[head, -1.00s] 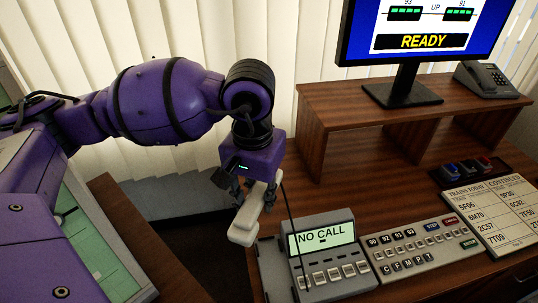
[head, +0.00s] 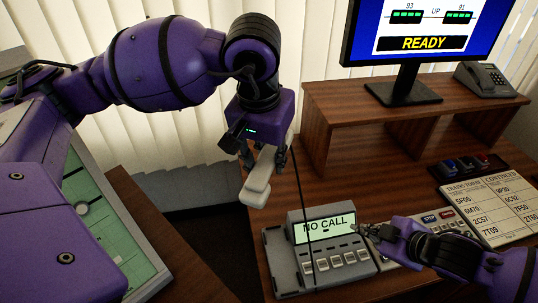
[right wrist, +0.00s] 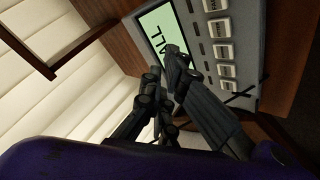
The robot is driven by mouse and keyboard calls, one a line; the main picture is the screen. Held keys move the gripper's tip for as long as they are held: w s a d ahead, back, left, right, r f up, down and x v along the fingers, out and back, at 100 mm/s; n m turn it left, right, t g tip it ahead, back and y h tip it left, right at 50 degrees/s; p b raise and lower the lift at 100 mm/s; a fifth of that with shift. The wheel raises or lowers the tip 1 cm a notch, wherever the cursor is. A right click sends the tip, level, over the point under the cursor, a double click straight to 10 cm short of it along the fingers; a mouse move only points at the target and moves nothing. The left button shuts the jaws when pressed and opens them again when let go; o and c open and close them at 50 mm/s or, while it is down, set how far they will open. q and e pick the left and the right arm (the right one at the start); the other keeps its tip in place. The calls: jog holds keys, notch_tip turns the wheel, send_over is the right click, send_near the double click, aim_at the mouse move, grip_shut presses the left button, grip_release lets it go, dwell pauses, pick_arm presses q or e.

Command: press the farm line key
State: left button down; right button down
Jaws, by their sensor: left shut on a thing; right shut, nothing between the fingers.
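The grey phone console (head: 298,262) stands on the desk with its lit display reading NO CALL (head: 324,229). The keys also show in the right wrist view (right wrist: 223,50). My left gripper (head: 265,163) is shut on a cream handset (head: 258,184), held above the console's left side. My right gripper (head: 363,230) is shut and empty at the display's right edge; its fingertips (right wrist: 164,68) show by the display in the wrist view.
A keypad panel (head: 440,226) lies right of the console, partly hidden by my right arm. A train list card (head: 490,212) lies further right. A monitor (head: 425,30) and a desk phone (head: 486,78) stand on the raised shelf. A dark cord hangs before the console.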

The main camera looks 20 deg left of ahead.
aim_at(363, 254)
pick_arm(q)
jog(key=shift+r, duration=0.1)
pick_arm(e)
jog(key=shift+w+d+r, duration=0.15)
jog(key=shift+w+d, duration=0.05)
jog(key=shift+d, duration=0.1)
